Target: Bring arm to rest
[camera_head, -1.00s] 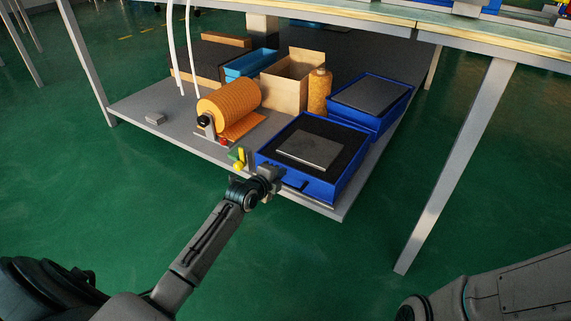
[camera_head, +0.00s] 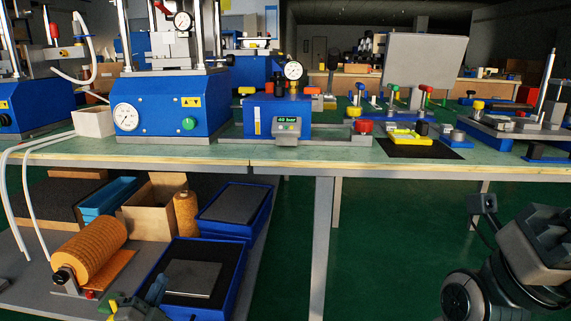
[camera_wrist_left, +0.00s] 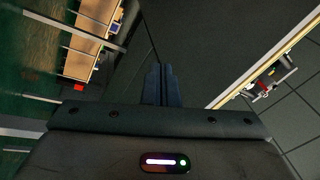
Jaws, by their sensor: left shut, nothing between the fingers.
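My left gripper (camera_head: 156,288) shows at the bottom left of the head view, in front of the near blue tray (camera_head: 231,290) on the lower shelf. Its fingers also show in the left wrist view (camera_wrist_left: 161,84), pressed together with nothing between them. Part of my right arm (camera_head: 510,265) is at the lower right of the head view; its fingers do not show.
The green bench top (camera_head: 285,155) carries a blue press (camera_head: 170,105), a gauge unit (camera_head: 278,118) and a yellow tray (camera_head: 408,137). The shelf below holds an orange roll (camera_head: 90,248) and a cardboard box (camera_head: 150,210). Green floor (camera_head: 390,240) is clear right of the bench leg.

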